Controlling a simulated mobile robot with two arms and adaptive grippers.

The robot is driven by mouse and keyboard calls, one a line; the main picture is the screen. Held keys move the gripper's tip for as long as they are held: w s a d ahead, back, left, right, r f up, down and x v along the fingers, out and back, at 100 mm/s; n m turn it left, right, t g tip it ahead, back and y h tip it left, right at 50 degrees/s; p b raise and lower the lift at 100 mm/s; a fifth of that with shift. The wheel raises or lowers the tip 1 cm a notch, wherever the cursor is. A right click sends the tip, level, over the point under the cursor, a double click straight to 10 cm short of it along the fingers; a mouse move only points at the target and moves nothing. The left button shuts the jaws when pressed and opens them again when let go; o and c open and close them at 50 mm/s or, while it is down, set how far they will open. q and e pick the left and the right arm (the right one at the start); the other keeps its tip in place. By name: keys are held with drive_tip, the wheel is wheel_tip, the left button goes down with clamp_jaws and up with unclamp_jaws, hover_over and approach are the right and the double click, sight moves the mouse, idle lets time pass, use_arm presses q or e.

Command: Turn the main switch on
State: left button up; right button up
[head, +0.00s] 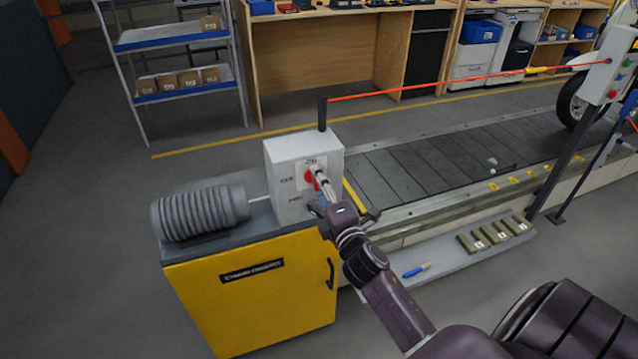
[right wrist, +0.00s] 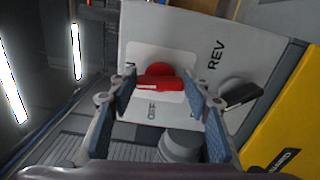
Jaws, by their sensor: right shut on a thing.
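The main switch is a red rotary handle on a red round base, on a white plate on the front of a grey control box (head: 290,153). The red switch (head: 309,180) is partly covered by my right gripper in the head view. In the right wrist view the red handle (right wrist: 160,83) lies crosswise between the two fingertips, with the word OFF printed below it. My right gripper (right wrist: 160,88) is shut on this handle; it also shows in the head view (head: 320,178). My left gripper is not in view.
A black lever (right wrist: 243,95) near the word REV sits beside the switch. The box stands on a yellow cabinet (head: 255,290) with a grey ribbed cylinder (head: 200,213). The slat conveyor (head: 430,160) runs right, with a red cord (head: 440,83) above it.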

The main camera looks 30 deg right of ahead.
drive_tip(key=shift+m, duration=0.6)
drive_tip(key=shift+f+m, duration=0.1)
drive_tip(key=shift+m, duration=0.2)
drive_tip(key=o, duration=1.2)
drive_tip(key=shift+c, duration=0.2)
drive_tip(key=v, duration=1.2)
drive_tip(key=shift+d, duration=0.1)
